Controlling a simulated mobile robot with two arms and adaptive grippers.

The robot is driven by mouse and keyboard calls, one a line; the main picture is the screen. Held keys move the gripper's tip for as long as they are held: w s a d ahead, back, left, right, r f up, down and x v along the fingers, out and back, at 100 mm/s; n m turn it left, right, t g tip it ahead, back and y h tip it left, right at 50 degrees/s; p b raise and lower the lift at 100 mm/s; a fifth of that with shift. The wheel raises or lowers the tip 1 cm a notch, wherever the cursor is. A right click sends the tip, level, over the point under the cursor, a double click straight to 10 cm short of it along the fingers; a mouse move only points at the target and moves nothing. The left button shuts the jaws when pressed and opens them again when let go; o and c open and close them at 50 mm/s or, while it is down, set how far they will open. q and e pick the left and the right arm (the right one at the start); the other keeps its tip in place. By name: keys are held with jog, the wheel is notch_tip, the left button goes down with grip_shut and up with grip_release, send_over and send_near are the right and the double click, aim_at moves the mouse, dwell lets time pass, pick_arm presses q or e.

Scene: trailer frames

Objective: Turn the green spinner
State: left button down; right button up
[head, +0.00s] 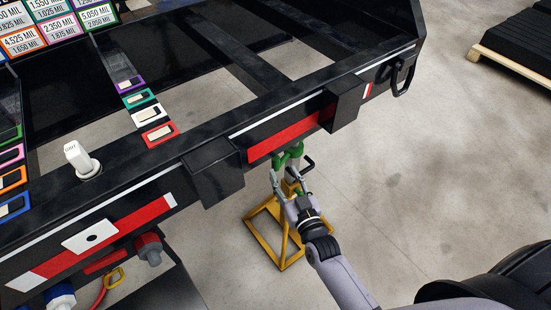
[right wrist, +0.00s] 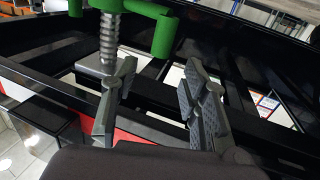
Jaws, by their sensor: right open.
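The green spinner (head: 287,158) is under the trailer frame's front beam, in the middle of the head view. In the right wrist view the green spinner (right wrist: 164,37) shows at the top as a green bar with a short upright cylinder, beside a grey threaded screw (right wrist: 110,38). My right gripper (head: 286,185) is just below the spinner in the head view. In the wrist view the right gripper (right wrist: 158,92) has its two fingers spread apart with nothing between them. The spinner lies beyond the fingertips, and I cannot tell whether they touch. My left gripper is not in view.
The black trailer frame (head: 215,120) fills the upper left, with a red strip (head: 290,133) and protruding black blocks along its edge. A yellow stand (head: 263,232) stands on the floor below the spinner. A loaded pallet (head: 512,66) is at the upper right. The floor (head: 440,150) between is clear.

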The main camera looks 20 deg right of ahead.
aim_at(278, 162)
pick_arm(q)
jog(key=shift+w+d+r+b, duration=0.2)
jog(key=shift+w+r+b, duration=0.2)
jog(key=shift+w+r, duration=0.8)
pick_arm(e)
jog(key=w, duration=0.7)
jog(key=shift+w+a, duration=0.25)
jog(key=shift+a, duration=0.05)
jog(key=shift+c, duration=0.2)
grip_shut()
